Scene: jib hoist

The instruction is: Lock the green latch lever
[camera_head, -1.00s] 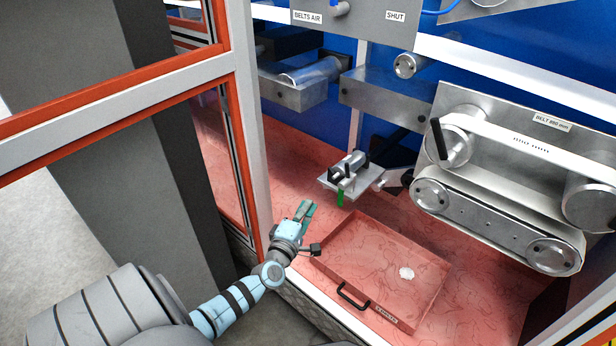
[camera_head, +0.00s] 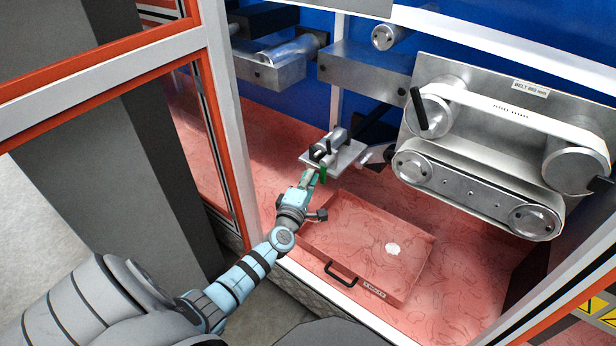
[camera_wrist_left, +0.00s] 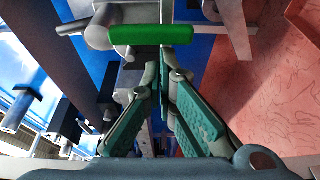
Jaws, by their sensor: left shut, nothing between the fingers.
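The green latch lever (camera_head: 323,174) hangs at the front edge of a small metal plate (camera_head: 333,156) with a clamp mechanism, inside the machine. In the left wrist view the green lever (camera_wrist_left: 150,35) lies as a bar across the picture, just beyond my fingertips. My left gripper (camera_head: 311,177) is shut and empty, close beside the lever on its near left side. In the left wrist view the teal fingers of the left gripper (camera_wrist_left: 164,75) come together below the bar. Whether they touch it I cannot tell. My right gripper is not in view.
A red tray (camera_head: 415,275) with a black handle (camera_head: 341,275) lies below and right of my gripper. A belt unit (camera_head: 480,150) stands at the right. The white and orange door frame (camera_head: 228,130) is close on the left of my arm.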

